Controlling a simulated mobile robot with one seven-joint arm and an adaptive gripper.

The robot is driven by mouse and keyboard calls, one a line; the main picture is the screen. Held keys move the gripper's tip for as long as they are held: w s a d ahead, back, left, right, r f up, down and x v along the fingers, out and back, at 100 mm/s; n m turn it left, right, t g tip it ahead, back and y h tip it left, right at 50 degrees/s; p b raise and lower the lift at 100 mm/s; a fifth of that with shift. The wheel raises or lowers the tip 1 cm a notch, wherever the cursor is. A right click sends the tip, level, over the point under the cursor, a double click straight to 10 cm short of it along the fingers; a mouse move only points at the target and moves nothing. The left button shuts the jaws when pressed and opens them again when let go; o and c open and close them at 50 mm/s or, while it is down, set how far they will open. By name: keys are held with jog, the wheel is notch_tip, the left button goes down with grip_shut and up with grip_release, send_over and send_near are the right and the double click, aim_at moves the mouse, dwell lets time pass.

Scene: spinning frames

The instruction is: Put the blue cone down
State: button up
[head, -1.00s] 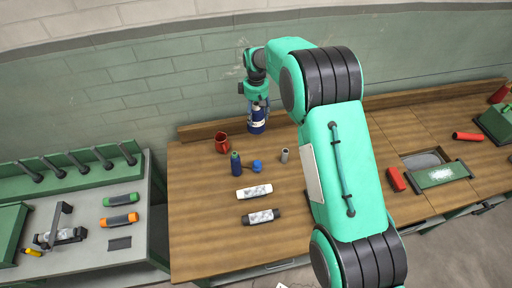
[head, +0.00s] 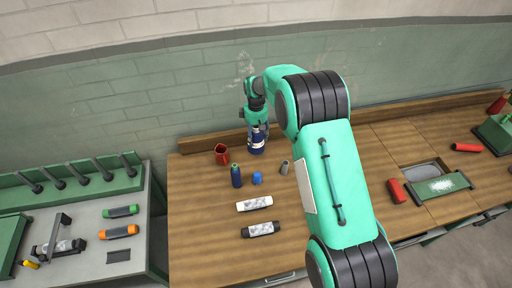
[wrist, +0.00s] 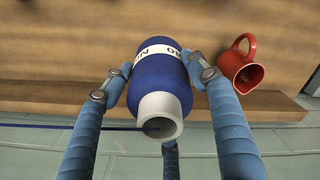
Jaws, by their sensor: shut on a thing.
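The blue cone (head: 257,144) is a dark blue thread spool with a white label band, near the back of the wooden workbench. My gripper (head: 257,128) is shut on it from above. In the wrist view the fingers (wrist: 159,72) grip both sides of the cone (wrist: 160,82), and its pale hollow end faces the camera. A dark blue thread (wrist: 70,126) runs left from that end. The cone's lower end is at or close to the bench top; I cannot tell whether it touches.
A red jug (head: 221,154) stands just left of the cone. A dark blue bottle (head: 236,177), a small blue item (head: 257,178) and a grey cylinder (head: 284,168) stand in front. A wooden ledge (head: 205,143) runs behind.

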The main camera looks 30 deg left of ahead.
aim_at(256, 145)
jog(key=shift+f, duration=1.05)
jog(key=shift+f, duration=0.15)
jog(key=shift+f+p, duration=0.45)
jog(key=shift+f, duration=1.5)
jog(key=shift+f, duration=0.2)
jog(key=o, duration=1.6)
jog(key=shift+r, duration=0.2)
jog(key=shift+r+b, duration=0.9)
jog(key=shift+r, duration=5.05)
